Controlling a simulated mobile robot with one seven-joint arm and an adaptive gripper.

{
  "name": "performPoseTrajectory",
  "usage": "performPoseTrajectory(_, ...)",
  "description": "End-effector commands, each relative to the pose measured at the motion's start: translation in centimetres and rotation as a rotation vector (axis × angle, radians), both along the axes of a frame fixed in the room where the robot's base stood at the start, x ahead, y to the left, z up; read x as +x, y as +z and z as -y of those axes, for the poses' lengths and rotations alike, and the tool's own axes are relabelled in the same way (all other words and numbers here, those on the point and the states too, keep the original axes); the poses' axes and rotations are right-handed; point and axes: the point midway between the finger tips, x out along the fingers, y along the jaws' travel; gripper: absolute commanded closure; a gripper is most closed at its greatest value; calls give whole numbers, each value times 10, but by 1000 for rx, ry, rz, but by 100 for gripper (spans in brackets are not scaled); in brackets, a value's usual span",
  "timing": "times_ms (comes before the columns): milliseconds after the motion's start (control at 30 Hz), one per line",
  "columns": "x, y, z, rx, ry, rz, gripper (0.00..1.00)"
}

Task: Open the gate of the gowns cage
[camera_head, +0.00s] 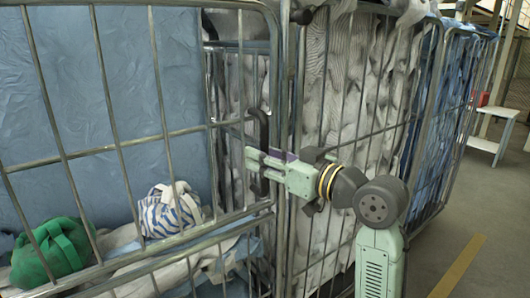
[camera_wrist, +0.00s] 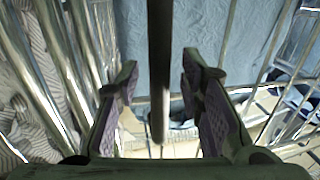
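A wire cage gate (camera_head: 161,107) fills the left of the head view and looks shut against the cage frame. No label shows which cage holds gowns. A dark upright handle (camera_head: 264,130) sits at the gate's right edge. My gripper (camera_head: 258,162) is at this handle, reaching in from the right. In the wrist view, the handle (camera_wrist: 159,60) runs upright between the fingers of my open gripper (camera_wrist: 159,88). Gaps show on both sides, so the pads do not touch it. The fingers hide part of the handle in the head view.
Behind the gate are a blue sheet (camera_head: 60,110), a green bag (camera_head: 50,254) and a striped bag (camera_head: 170,211). Another cage with striped cloth (camera_head: 345,95) stands right beside it. Floor (camera_head: 470,240) is free at the lower right, near a white bench (camera_head: 486,145).

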Motion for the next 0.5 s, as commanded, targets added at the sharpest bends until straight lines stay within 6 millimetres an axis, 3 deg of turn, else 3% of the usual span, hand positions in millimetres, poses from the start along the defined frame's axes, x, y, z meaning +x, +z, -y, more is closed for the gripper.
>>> performPoseTrajectory(300,2,0,-2,0,0,0,66)
performPoseTrajectory(500,2,0,-2,0,-1,0,79)
